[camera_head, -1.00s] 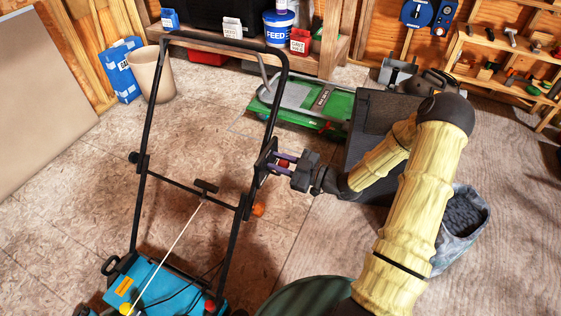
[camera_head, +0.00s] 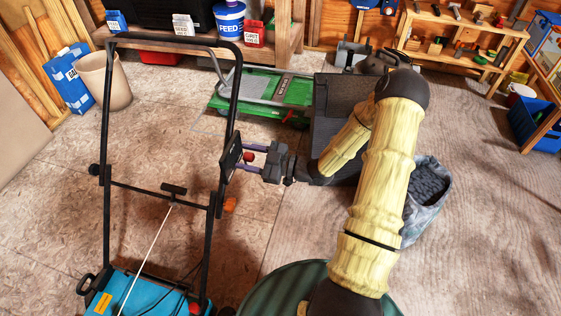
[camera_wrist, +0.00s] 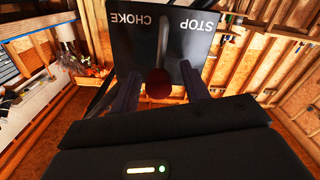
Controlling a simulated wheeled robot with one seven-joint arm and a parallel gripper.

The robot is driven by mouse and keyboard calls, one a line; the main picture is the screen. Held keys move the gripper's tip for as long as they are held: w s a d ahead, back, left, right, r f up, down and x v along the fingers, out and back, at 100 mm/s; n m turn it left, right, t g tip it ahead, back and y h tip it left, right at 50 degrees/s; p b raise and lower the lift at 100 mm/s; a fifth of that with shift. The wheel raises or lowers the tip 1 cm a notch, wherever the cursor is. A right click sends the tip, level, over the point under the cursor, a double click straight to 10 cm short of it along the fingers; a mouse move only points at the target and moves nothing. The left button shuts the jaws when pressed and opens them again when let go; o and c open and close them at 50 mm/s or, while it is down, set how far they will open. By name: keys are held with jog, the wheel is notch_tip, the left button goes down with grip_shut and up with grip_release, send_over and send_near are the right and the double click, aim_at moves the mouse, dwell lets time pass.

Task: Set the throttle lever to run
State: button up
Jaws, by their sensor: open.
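The throttle panel (camera_head: 231,158) is a dark plate on the right handle bar of the mower (camera_head: 150,292). In the wrist view the panel (camera_wrist: 190,45) shows the words CHOKE and STOP upside down. No RUN label can be read there. The throttle lever (camera_wrist: 162,42) is a grey stem ending in a round red knob (camera_wrist: 158,86). The red knob also shows in the head view (camera_head: 249,157). My gripper (camera_head: 252,157) is open in front of the panel, with one finger on each side of the knob. In the wrist view, gaps show between the knob and both fingers.
The mower's black handle frame (camera_head: 105,130) stands left of my gripper. An orange knob (camera_head: 230,205) sits on it below the panel. A green machine (camera_head: 290,92) and a dark box (camera_head: 335,95) stand behind my arm. A grey sack (camera_head: 432,185) lies right of it.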

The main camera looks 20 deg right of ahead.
jog(key=p+v, duration=0.2)
jog(key=v, duration=1.4)
